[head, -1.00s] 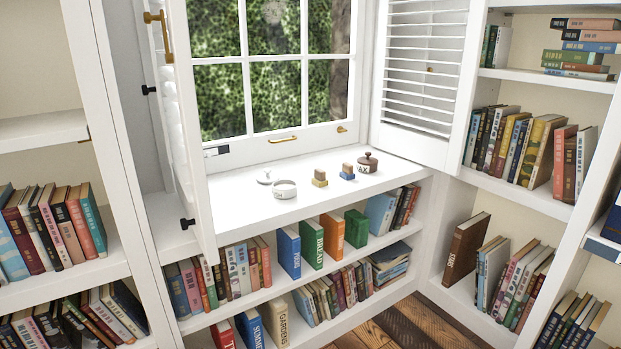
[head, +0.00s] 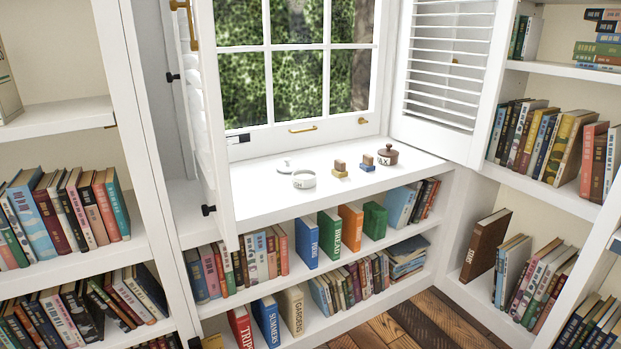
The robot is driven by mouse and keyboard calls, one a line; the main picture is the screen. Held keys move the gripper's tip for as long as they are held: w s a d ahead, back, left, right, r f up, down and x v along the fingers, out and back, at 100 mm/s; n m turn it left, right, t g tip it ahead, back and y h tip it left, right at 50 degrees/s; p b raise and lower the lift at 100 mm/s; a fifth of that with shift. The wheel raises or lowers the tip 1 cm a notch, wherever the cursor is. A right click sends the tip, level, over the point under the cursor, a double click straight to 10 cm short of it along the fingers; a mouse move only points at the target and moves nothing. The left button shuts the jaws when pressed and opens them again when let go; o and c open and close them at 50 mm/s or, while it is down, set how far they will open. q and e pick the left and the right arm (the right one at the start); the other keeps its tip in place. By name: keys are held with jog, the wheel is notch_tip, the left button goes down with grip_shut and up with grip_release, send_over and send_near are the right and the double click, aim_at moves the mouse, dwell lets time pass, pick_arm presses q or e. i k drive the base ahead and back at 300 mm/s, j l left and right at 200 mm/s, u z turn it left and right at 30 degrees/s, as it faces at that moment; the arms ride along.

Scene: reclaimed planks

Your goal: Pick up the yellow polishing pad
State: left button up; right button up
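The yellow polishing pad (head: 340,174) appears as a small yellow block under a wooden-coloured block on the white window sill (head: 262,204). To its right is a similar small piece with a blue base (head: 368,167) and a wooden-coloured top. The two stand close together but apart. Neither of my grippers is in view, so nothing shows near the pad.
An open white pot (head: 304,179) stands left of the pad, with its white lid (head: 285,166) behind it. A dark reddish lidded jar (head: 387,155) stands to the right. The open shutter (head: 213,125) borders the sill on the left. Bookshelves surround the sill.

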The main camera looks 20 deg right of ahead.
aim_at(340, 172)
jog(key=u, duration=0.25)
jog(key=l+u, duration=0.5)
jog(key=k+l+u, duration=0.15)
jog(key=l+u, duration=0.3)
jog(key=k+l+u, duration=0.1)
jog(key=l, duration=0.2)
jog(key=k+l+u, duration=0.1)
jog(key=l, duration=0.25)
jog(key=k+l+u, duration=0.1)
jog(key=k+l, duration=0.15)
